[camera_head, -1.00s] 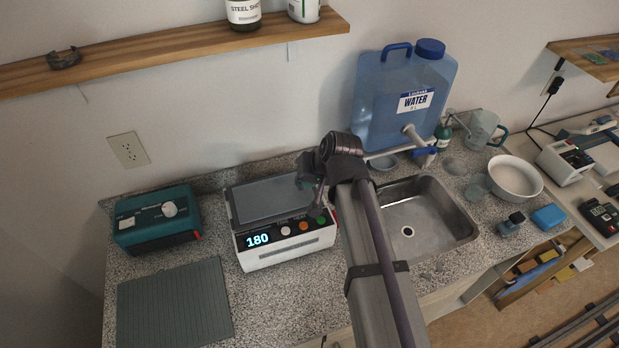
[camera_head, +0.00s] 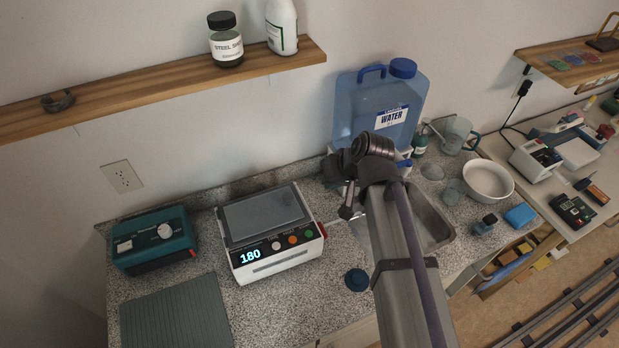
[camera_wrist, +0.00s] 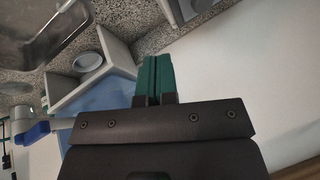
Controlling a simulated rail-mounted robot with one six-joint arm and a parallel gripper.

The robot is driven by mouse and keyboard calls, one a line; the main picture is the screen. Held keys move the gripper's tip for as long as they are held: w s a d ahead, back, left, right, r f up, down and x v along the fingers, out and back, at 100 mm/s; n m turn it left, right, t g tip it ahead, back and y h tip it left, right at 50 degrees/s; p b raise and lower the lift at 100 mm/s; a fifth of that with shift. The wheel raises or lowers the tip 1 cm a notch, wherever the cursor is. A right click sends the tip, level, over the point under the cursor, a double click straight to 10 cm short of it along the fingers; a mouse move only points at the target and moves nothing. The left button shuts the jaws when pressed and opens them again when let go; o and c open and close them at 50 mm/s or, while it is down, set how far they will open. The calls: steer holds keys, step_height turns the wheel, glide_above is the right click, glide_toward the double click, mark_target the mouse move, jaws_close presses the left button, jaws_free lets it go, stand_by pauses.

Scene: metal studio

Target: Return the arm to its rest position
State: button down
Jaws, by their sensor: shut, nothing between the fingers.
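My arm rises over the front of the counter, and its dark wrist is in front of the sink in the head view. In the wrist view my gripper (camera_wrist: 155,75) shows its two green fingers pressed together with nothing between them. In the head view the gripper is largely hidden behind my own wrist, near the blue water container (camera_head: 372,115). In the wrist view the blue container (camera_wrist: 95,102) and its grey stand (camera_wrist: 118,50) lie close to the fingers.
A white hot plate (camera_head: 275,262) reading 180 stands left of my arm, with a teal device (camera_head: 155,240) and a ribbed mat (camera_head: 175,318) further left. A small dark blue round thing (camera_head: 356,280) lies by the arm. The sink (camera_head: 432,222) and white bowl (camera_head: 488,181) are to the right. A shelf (camera_head: 160,82) runs above.

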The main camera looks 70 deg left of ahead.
steer(key=shift+w+d+r, duration=0.1)
steer(key=shift+w, duration=0.15)
steer(key=w+d+f+m+t+h+b, duration=0.1)
steer(key=w+d+f+m+b, duration=0.15)
steer(key=w+d, duration=0.75)
steer(key=w+d+f+m+t+h+b, duration=0.1)
steer(key=w+d+f+m+h, duration=0.3)
steer(key=d, duration=0.9)
steer(key=w+d+m+t+y+b, duration=0.1)
steer(key=w+d, duration=0.8)
steer(key=d, duration=0.3)
steer(key=w+d+f+m+b, duration=0.1)
steer(key=d+m, duration=0.1)
steer(key=d, duration=0.8)
steer(key=w+d+f+m+b, duration=0.1)
steer(key=w+d+f+m, duration=0.1)
steer(key=d, duration=0.8)
steer(key=w+d+f+m+h+b, duration=0.1)
steer(key=d+m, duration=0.3)
steer(key=d, duration=0.7)
steer(key=shift+w+f+b, duration=0.15)
steer(key=shift+f+b, duration=0.05)
steer(key=shift+b, duration=0.4)
